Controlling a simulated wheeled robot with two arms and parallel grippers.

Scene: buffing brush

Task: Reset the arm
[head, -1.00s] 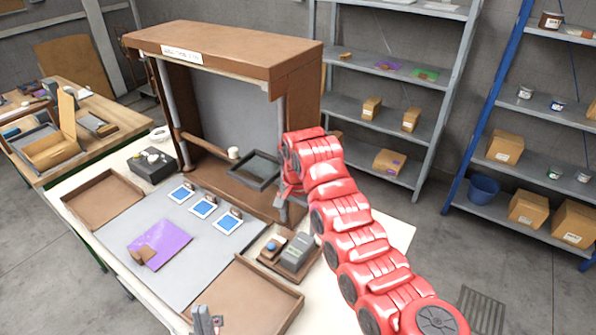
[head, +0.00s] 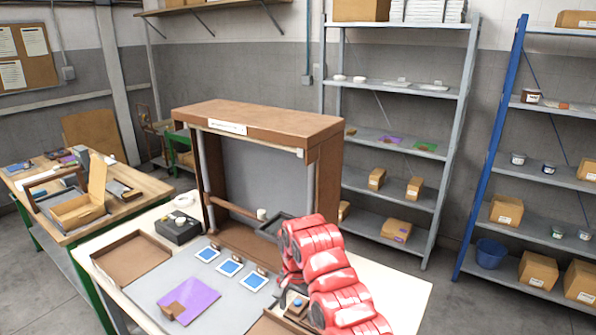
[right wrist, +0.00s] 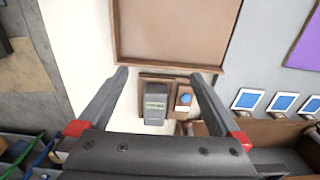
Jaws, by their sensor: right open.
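My right arm (head: 326,262) is red and segmented and comes in from the lower right in the head view. Its gripper is mostly hidden by its own links there. In the right wrist view my right gripper (right wrist: 158,75) is open, with its two dark fingers apart and nothing between the tips. Below it, a small brown tray holds a grey device (right wrist: 155,103) and a block with a blue round top (right wrist: 185,98). The gripper appears apart from them. My left gripper is not in view.
A brown wooden hood (head: 260,118) with a posted frame stands at the bench's back. A purple sheet (head: 190,299), several blue-and-white cards (head: 230,267), an empty brown tray (head: 130,258) and a black box (head: 178,229) lie to the left. Shelves (head: 400,92) stand behind.

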